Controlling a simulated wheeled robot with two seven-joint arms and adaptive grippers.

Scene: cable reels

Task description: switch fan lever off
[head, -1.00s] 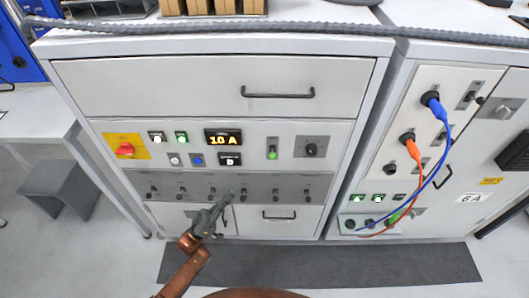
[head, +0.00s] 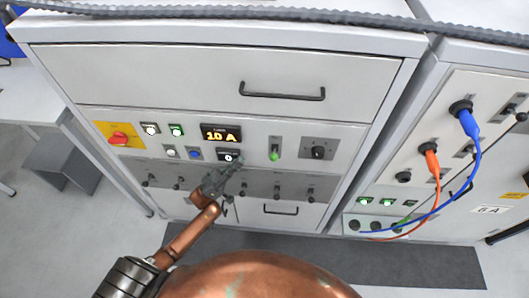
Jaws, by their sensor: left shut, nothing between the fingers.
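The control panel on the cabinet has a lever with a green tip (head: 274,155) in a grey slot plate, right of the lit "10 A" display (head: 221,134). The green tip is at the lower end of the slot. A grey strip below holds a row of small dark levers (head: 280,190). I cannot read which lever is marked for the fan. My left gripper (head: 237,163) is shut and empty, in front of the panel beside the small lower display (head: 229,155). Its tip is left of the green-tipped lever and apart from it. It hides part of the lever row. My right gripper is out of view.
A red rotary switch (head: 119,138) on a yellow plate is at the panel's left. A black knob (head: 317,152) is right of the green-tipped lever. A wide drawer (head: 180,80) is above. Blue (head: 469,124) and orange (head: 433,166) cables hang on the right cabinet.

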